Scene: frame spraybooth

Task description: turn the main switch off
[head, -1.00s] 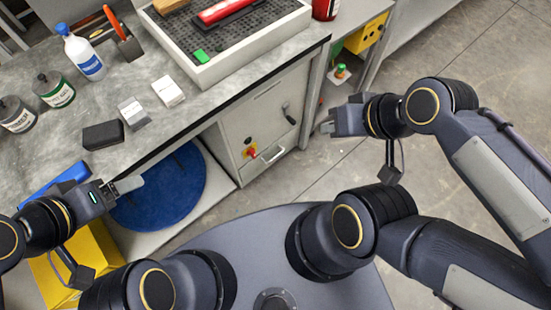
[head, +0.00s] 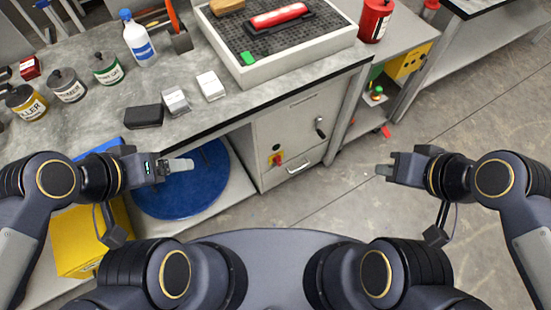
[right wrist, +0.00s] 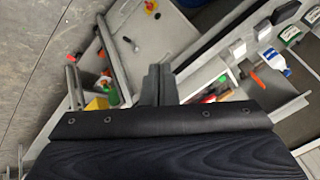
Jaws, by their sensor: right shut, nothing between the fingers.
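The main switch (head: 276,159) is a red knob on a yellow plate, on the front of the grey cabinet (head: 297,125) under the bench. It also shows small at the top of the right wrist view (right wrist: 150,6). The knob's exact angle is too small to read. My right gripper (head: 380,170) is shut and empty, in open air to the right of the cabinet and apart from the switch. Its closed fingers show in the right wrist view (right wrist: 157,85). My left gripper (head: 188,165) is left of the switch, over the blue disc; its finger gap cannot be made out.
The cabinet also has a dark handle (head: 320,128) and a drawer pull (head: 299,169). The bench top (head: 75,135) overhangs them, with bottles, cans and a tray (head: 300,55). A blue disc (head: 180,195) lies on the lower shelf.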

